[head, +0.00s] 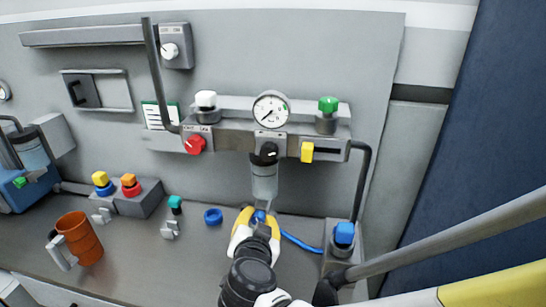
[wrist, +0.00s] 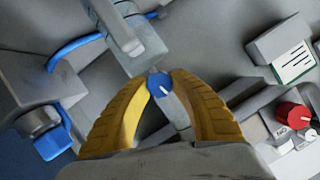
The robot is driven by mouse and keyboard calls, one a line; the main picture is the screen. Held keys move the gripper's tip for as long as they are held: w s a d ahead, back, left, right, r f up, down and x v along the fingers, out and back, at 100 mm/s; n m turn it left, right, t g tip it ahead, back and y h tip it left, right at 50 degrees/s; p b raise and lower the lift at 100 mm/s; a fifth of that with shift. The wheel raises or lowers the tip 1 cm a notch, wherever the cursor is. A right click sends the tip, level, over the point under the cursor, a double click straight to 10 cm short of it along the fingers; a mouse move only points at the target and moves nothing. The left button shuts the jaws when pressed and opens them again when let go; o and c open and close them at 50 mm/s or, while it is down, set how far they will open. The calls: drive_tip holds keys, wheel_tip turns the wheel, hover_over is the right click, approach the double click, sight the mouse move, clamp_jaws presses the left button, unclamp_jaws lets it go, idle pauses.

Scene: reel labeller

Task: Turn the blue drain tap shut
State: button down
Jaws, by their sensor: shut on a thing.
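The blue drain tap (wrist: 159,84) is a small round blue knob with a white mark, seen between my two yellow fingers in the wrist view. In the head view a bit of the tap (head: 260,215) shows under the clear filter bowl (head: 264,183). My gripper (head: 259,213) is shut on the tap, with a finger on either side of it; its fingertips (wrist: 161,80) also show in the wrist view. The fingers hide the tap's sides. I cannot tell from the mark how far the tap is turned.
A blue hose (head: 302,243) runs right from below the bowl toward a blue-topped fitting (head: 344,233). A red knob (head: 194,144), a gauge (head: 271,110) and a yellow slider (head: 307,152) sit above.

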drive_tip(key=n+h, duration=0.1)
drive_tip(key=n, duration=0.1)
drive_tip(key=shift+a+n+h, duration=0.1)
drive_tip(key=shift+n+h, duration=0.2)
drive_tip(key=shift+h, duration=0.1)
drive_tip(key=shift+f+n+g+h, duration=0.1)
drive_tip(key=shift+n+g+h, duration=0.2)
drive_tip(key=shift+n+h, duration=0.55)
drive_tip(key=shift+n, duration=0.25)
drive_tip(key=c, duration=1.1)
unclamp_jaws()
drive_tip(key=shift+s, duration=0.1)
